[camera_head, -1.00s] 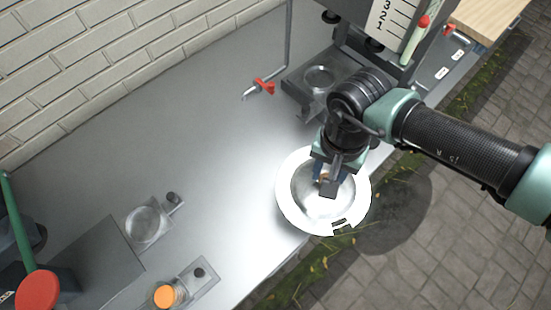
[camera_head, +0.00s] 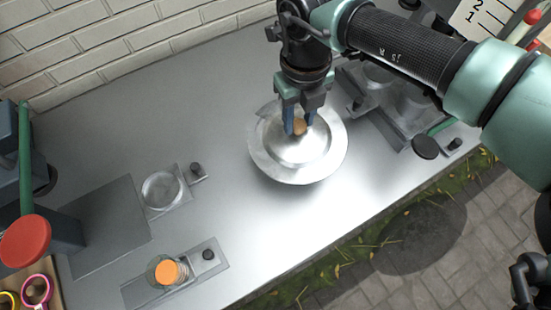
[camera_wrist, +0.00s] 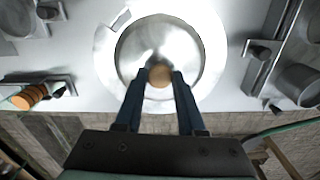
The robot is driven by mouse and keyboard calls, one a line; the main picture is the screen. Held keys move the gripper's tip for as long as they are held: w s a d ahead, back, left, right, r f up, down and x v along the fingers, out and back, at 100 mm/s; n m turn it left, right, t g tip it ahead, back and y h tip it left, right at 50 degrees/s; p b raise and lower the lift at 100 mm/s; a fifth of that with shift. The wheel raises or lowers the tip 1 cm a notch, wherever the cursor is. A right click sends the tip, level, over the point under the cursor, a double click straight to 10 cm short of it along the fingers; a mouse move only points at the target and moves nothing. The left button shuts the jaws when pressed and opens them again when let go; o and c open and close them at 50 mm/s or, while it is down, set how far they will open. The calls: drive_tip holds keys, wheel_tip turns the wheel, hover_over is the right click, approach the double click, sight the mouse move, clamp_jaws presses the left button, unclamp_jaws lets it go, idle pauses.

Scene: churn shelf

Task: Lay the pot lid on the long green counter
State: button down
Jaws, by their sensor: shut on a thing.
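The pot lid (camera_head: 285,166) is a round, shiny silver disc with a wide rim and a wooden knob. My gripper (camera_head: 299,124) is shut on the knob from above, one blue finger on each side. The wrist view shows the knob between the fingertips (camera_wrist: 160,78) and the lid (camera_wrist: 206,52) lying roughly level, with a notch in its rim. The lid is over the middle of a long counter (camera_head: 225,120), which looks grey and metallic, not green. I cannot tell whether the lid touches the counter or hangs just above it.
A jar with an orange top (camera_head: 170,271) and a round glass piece on a plate (camera_head: 162,190) sit to the left. A red round knob (camera_head: 26,241) is at far left. Dark fixtures (camera_head: 385,100) stand to the right. A brick wall (camera_head: 100,40) runs behind; paving lies beyond the front edge.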

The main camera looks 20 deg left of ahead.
sight(279, 126)
drive_tip(key=a+m, duration=0.2)
drive_tip(key=a+m+b, duration=0.1)
drive_tip(key=a+m, duration=0.1)
drive_tip(key=m, duration=0.1)
drive_tip(key=shift+f, duration=0.1)
drive_tip(key=a+m, duration=0.1)
drive_tip(key=m, duration=0.1)
drive_tip(key=shift+a+m+b, duration=0.2)
drive_tip(key=shift+m+b, duration=0.1)
drive_tip(key=shift+m, duration=0.1)
drive_tip(key=shift+f+p, duration=0.6)
drive_tip(key=shift+f, duration=4.4)
drive_tip(key=c, duration=0.5)
unclamp_jaws()
drive_tip(key=shift+s, duration=0.1)
wheel_tip(279, 126, up, 12)
drive_tip(key=shift+r+b, duration=0.15)
drive_tip(key=shift+b, duration=0.7)
